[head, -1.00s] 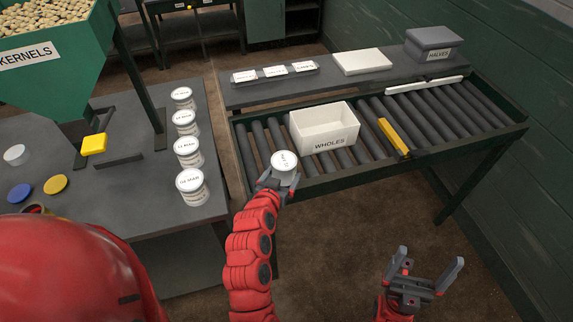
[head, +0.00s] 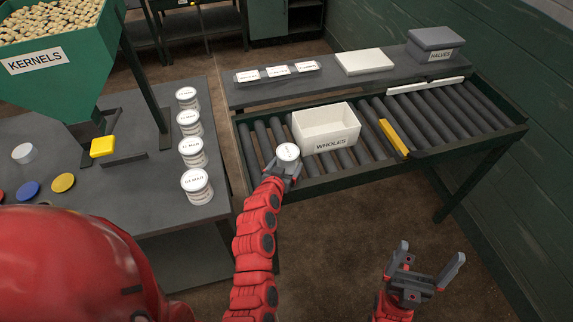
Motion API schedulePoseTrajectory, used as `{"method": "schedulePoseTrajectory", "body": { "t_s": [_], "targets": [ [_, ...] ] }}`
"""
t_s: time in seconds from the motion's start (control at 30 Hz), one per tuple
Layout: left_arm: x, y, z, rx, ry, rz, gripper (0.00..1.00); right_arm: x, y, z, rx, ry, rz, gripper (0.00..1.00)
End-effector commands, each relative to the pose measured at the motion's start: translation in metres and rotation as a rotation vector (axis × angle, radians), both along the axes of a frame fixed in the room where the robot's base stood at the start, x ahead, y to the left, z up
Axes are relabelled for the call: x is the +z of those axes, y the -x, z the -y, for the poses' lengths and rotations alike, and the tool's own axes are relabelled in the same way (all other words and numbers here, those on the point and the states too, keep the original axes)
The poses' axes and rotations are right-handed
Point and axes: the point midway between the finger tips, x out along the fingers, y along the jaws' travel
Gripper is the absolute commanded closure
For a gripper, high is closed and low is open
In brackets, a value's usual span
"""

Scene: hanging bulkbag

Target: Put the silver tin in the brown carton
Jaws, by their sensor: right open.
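My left gripper (head: 283,167) is shut on a small white-topped tin (head: 288,152). It holds the tin at the near left side of a white open box labelled WHOLES (head: 327,127), apart from it. The box stands on the roller conveyor and looks empty. No brown carton shows; this box and a closed grey one labelled HALVES (head: 434,41) are the boxes I see. My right gripper (head: 430,258) is open and empty, low at the right, in front of the conveyor. The tin's sides are mostly hidden by the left gripper's fingers.
Several similar lidded tubs (head: 197,186) stand in a row on the left table. A yellow bar (head: 393,137) crosses the rollers right of the white box. A flat white box (head: 364,61) lies on the shelf.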

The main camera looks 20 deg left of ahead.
Motion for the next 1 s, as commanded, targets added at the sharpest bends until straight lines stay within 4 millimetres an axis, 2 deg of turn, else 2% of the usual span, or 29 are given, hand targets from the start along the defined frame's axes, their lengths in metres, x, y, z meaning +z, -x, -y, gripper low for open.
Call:
{"method": "schedulePoseTrajectory", "body": {
  "t_s": [0.17,0.2,0.23,0.57,0.63,1.0],
  "targets": [
    [-0.005,0.0,0.0,0.0,0.0,0.001,0.8,-0.005,0.0,0.0,0.0,0.0,0.0,0.0],
    [-0.003,0.0,0.0,0.0,0.0,0.001,0.04,-0.003,0.0,0.0,0.0,0.0,0.0,0.0],
    [-0.003,0.0,0.0,0.0,0.0,0.001,0.0,-0.003,0.0,0.0,0.0,0.0,0.0,0.0],
    [0.002,0.001,0.0,0.0,0.001,0.0,0.0,0.002,0.0,0.0,0.0,0.0,0.0,0.0],
    [0.001,0.006,0.001,-0.001,0.0,0.0,0.0,-0.003,0.0,0.0,0.0,0.0,0.0,0.0],
    [0.021,0.058,0.001,-0.001,-0.001,0.001,0.0,-0.02,0.0,0.0,0.0,0.0,0.0,0.0]
  ]
}}
